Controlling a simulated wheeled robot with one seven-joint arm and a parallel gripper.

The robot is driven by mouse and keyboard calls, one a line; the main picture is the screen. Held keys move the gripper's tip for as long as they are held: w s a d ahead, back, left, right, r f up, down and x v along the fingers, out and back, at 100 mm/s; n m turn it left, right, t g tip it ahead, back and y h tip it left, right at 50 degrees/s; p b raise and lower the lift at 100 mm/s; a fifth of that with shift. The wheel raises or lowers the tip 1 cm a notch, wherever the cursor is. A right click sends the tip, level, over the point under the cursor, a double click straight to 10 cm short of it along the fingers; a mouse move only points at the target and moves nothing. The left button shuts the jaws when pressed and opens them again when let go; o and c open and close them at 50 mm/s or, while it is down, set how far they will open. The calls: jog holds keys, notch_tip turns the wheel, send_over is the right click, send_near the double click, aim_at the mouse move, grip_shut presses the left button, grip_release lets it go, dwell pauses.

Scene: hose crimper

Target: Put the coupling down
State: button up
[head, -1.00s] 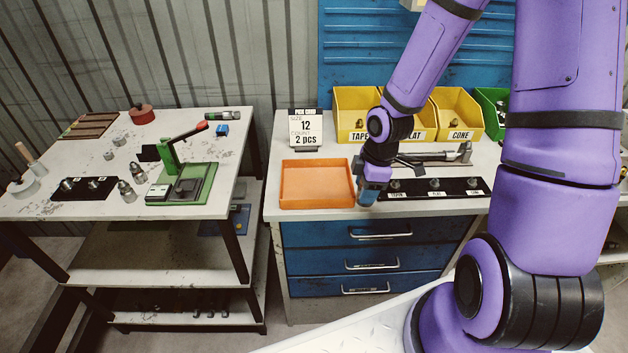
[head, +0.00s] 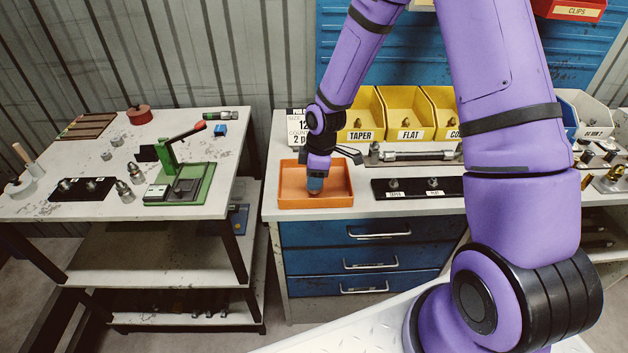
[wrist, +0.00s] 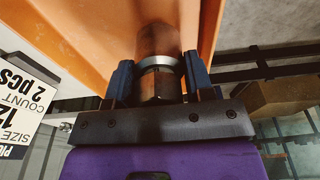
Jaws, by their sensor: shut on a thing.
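My gripper (head: 315,186) is over the orange tray (head: 286,203), its fingers reaching down inside the rim. In the wrist view my gripper (wrist: 158,80) is shut on the coupling (wrist: 157,42), a rounded metal piece with a bright ring, between two blue fingers. The tray's orange wall (wrist: 60,42) shows behind it. The coupling is hidden by the fingers in the head view. I cannot tell whether it touches the tray floor. No other item shows in the tray.
A size and count card (head: 297,126) stands behind the tray. Yellow bins (head: 361,116) line the back. A black holder strip (head: 412,188) with fittings lies right of the tray, and a metal bar tool (head: 410,156) lies behind it. A second table with a green press (head: 180,185) is at left.

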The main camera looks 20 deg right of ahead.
jog(key=shift+f, duration=0.8)
jog(key=shift+f, duration=0.2)
jog(key=o, duration=1.1)
jog(key=shift+r, duration=0.1)
